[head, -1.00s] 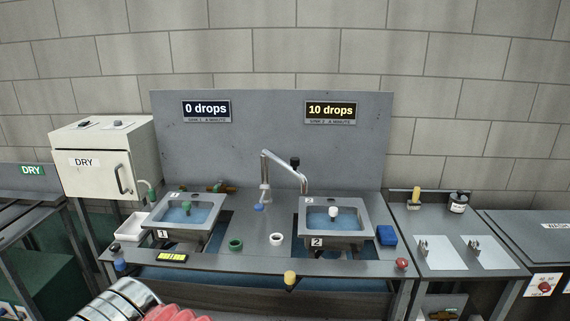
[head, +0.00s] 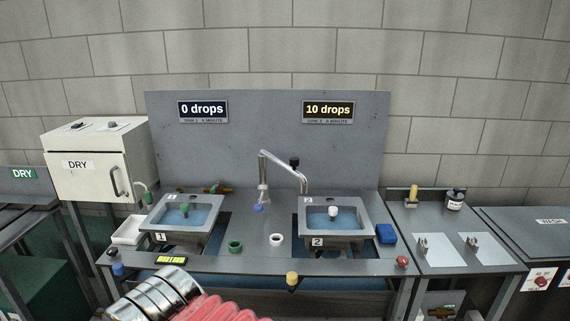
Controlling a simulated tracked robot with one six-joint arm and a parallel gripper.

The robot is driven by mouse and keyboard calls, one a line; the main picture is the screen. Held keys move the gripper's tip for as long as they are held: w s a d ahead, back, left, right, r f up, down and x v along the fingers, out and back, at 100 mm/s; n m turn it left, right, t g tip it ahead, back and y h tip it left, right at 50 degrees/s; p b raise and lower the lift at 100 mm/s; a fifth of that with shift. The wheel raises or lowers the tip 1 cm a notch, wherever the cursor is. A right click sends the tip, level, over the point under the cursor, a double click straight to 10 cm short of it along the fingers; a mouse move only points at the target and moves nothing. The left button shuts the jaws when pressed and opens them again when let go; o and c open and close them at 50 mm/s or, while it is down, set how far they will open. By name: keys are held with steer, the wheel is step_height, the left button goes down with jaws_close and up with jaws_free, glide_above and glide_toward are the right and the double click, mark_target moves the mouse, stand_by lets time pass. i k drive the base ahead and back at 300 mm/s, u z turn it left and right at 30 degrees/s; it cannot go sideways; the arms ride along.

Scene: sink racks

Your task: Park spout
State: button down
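The metal spout (head: 282,167) stands between the two sinks. Sink 1 (head: 160,236), on the left, holds water and a green plug-like piece. Sink 2 (head: 345,237), on the right, holds water and a white one. The sign above sink 1 (head: 203,110) reads 0 drops; the sign above sink 2 (head: 328,111) reads 10 drops. My gripper is not in view; only part of my arm shows at the bottom left.
A green ring (head: 235,246) and a white ring (head: 276,240) sit on the counter between the sinks. A blue block (head: 386,234) lies right of sink 2. A yellow knob (head: 292,279) and a red knob (head: 402,261) are at the front edge. A DRY cabinet (head: 95,162) stands left.

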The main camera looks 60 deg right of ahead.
mark_target(294, 162)
steer(key=u, duration=0.05)
steer(key=i, duration=1)
steer(key=z, duration=0.05)
